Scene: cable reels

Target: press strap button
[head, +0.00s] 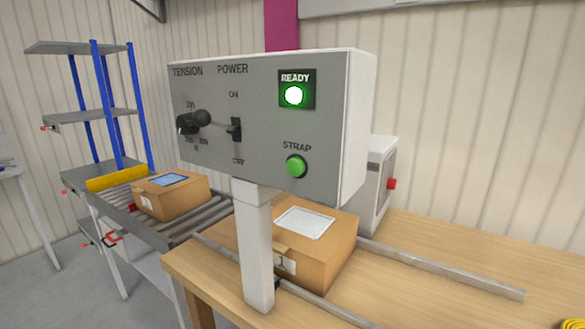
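The grey control box (255,125) stands on a white post (257,245) at the edge of a wooden table. The green strap button (296,166) is at the lower right of its front face, under the label STRAP. Above it the ready light (293,95) glows green. To the left are the power lever (235,130), which sticks out about midway between ON and OFF, and the black tension knob (188,123). Neither of my grippers shows in the head view, and nothing covers the button.
A cardboard box (325,250) with a white label sits on the wooden table (420,278) behind the post, between metal rails (440,269). Another cardboard box (172,200) is on a roller conveyor (205,217) at left. A grey machine (376,190) stands behind. The space before the panel is clear.

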